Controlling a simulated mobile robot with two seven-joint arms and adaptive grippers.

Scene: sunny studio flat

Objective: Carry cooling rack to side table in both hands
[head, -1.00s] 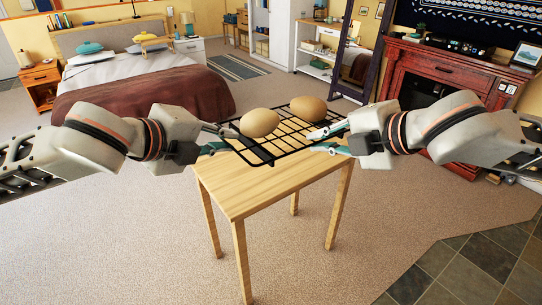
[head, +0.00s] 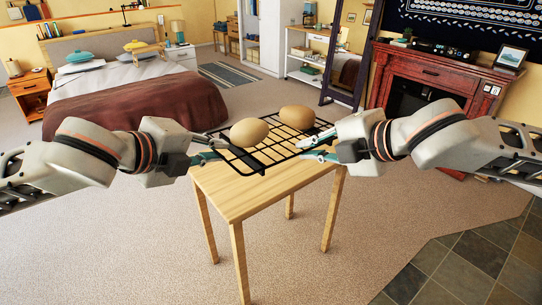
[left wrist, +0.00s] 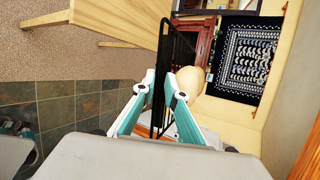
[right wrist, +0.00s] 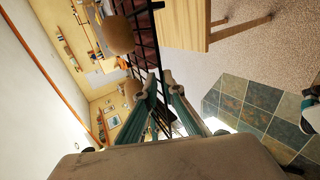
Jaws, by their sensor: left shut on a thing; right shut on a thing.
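The black wire cooling rack (head: 279,150) is held roughly level with two brown egg-shaped loaves, a nearer one (head: 249,132) and a farther one (head: 297,117), on top. My left gripper (head: 222,148) is shut on its left side and my right gripper (head: 318,148) on its right side. In the left wrist view the rack (left wrist: 176,62) passes between the fingers; the right wrist view also shows the rack (right wrist: 143,40) in the jaws. The wooden side table (head: 240,197) stands below the rack, which appears above its top. The gap between them is hard to judge.
A bed with a brown blanket (head: 150,100) is at the back left. A red-brown fireplace cabinet (head: 425,88) and a dark-framed mirror (head: 350,58) stand at the back right. Carpet (head: 130,240) is clear around the table; dark tiles (head: 455,260) lie at the lower right.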

